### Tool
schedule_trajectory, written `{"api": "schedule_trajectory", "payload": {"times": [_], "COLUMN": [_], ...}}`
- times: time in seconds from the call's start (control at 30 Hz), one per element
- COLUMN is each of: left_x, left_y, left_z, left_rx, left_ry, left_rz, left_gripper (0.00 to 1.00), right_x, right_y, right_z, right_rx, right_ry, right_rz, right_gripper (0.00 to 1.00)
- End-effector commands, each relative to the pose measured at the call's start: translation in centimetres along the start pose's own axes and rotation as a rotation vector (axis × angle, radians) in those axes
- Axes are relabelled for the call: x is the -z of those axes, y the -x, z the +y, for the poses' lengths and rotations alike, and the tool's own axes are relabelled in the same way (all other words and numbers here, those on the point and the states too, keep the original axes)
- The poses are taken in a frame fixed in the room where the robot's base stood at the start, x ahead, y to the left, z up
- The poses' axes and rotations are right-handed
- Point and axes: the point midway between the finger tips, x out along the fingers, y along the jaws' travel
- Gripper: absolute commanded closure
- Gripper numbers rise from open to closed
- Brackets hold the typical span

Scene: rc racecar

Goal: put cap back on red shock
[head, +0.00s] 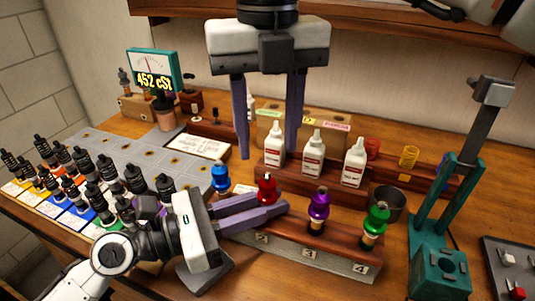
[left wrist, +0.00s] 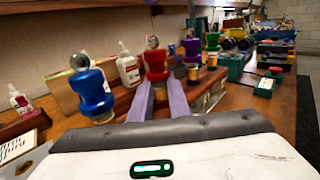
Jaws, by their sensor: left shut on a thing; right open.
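The red shock cap (head: 267,187) with its silver eyelet stands upright at the fingertips of my left gripper (head: 270,204). In the left wrist view the red cap (left wrist: 156,63) sits between the two purple fingers (left wrist: 161,88), which are shut on it.
The wooden stand (head: 305,250) with numbered slots holds a purple shock (head: 318,210) and a green shock (head: 375,225); a blue one (head: 220,178) is at its left. White bottles (head: 312,155) stand behind. A teal press (head: 440,215) is at right, dropper bottles (head: 110,170) at left.

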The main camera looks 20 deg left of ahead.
Motion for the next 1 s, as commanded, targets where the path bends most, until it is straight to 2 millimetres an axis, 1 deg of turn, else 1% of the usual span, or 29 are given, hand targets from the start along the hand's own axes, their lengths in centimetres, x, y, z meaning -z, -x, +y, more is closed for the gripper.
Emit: {"api": "schedule_trajectory", "payload": {"times": [0.03, 0.1, 0.37, 0.4, 0.47, 0.5, 0.53, 0.83, 0.93, 1.0], "left_x": [0.0, 0.0, 0.0, 0.0, 0.0, 0.0, 0.0, 0.1, 0.3, 0.4], "left_y": [0.0, 0.0, 0.0, 0.0, 0.0, 0.0, 0.0, 0.2, 0.9, 1.9], "left_z": [0.0, 0.0, 0.0, 0.0, 0.0, 0.0, 0.0, 0.0, 0.0, 0.0], "left_rx": [0.000, 0.000, 0.000, 0.000, 0.000, 0.000, 0.000, 0.000, -0.001, -0.001], "left_ry": [0.000, 0.000, 0.000, 0.000, 0.000, 0.000, 0.000, 0.000, 0.002, 0.001], "left_rz": [0.000, 0.000, 0.000, 0.000, 0.000, 0.000, 0.000, 0.000, 0.003, 0.004], "left_gripper": [1.00, 1.00, 1.00, 0.81, 0.71, 0.64, 0.62, 0.62, 0.62, 0.62], "right_x": [0.0, 0.0, 0.0, 0.0, 0.0, 0.0, 0.0, 0.0, 0.0, 0.0], "right_y": [0.5, 0.8, 0.9, 0.9, 0.9, 0.9, 0.9, 0.8, 0.4, 0.0], "right_z": [0.0, 0.0, 0.0, 0.0, 0.0, 0.0, 0.0, 0.0, 0.0, 0.0], "right_rx": [-0.001, 0.000, 0.000, 0.000, 0.000, 0.000, 0.000, 0.000, 0.000, 0.000], "right_ry": [-0.001, 0.000, 0.001, 0.001, 0.001, 0.001, 0.001, 0.000, 0.000, 0.000], "right_rz": [-0.001, 0.001, 0.002, 0.001, 0.001, 0.001, 0.001, 0.001, 0.001, 0.001], "right_gripper": [0.58, 0.58, 0.58, 0.58, 0.58, 0.58, 0.58, 0.58, 0.58, 0.58]}}
